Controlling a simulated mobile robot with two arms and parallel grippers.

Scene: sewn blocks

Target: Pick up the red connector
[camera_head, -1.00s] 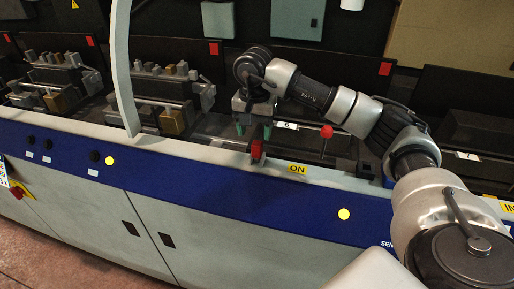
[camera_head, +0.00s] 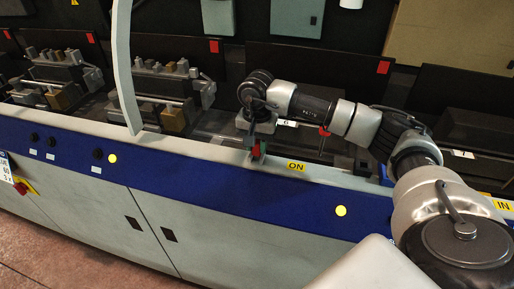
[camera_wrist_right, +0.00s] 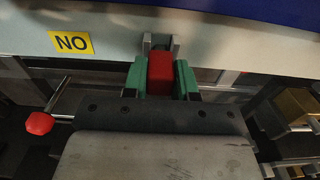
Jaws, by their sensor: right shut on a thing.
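The red connector (camera_head: 256,152) is at the top front edge of the machine, just left of the yellow ON label. In the right wrist view the red connector (camera_wrist_right: 160,74) sits between the two green fingers, with a grey bracket behind it. My right gripper (camera_head: 257,148) points down over it and is shut on it. The fingers partly hide its sides. I cannot tell whether it is lifted off its mount. My left gripper is not in view.
The yellow ON label (camera_head: 296,167) is on the ledge (camera_head: 340,181) close by. A red ball-topped lever (camera_head: 324,131) stands right of the gripper. Machine fixtures (camera_head: 165,95) fill the left back. Dark panels stand behind.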

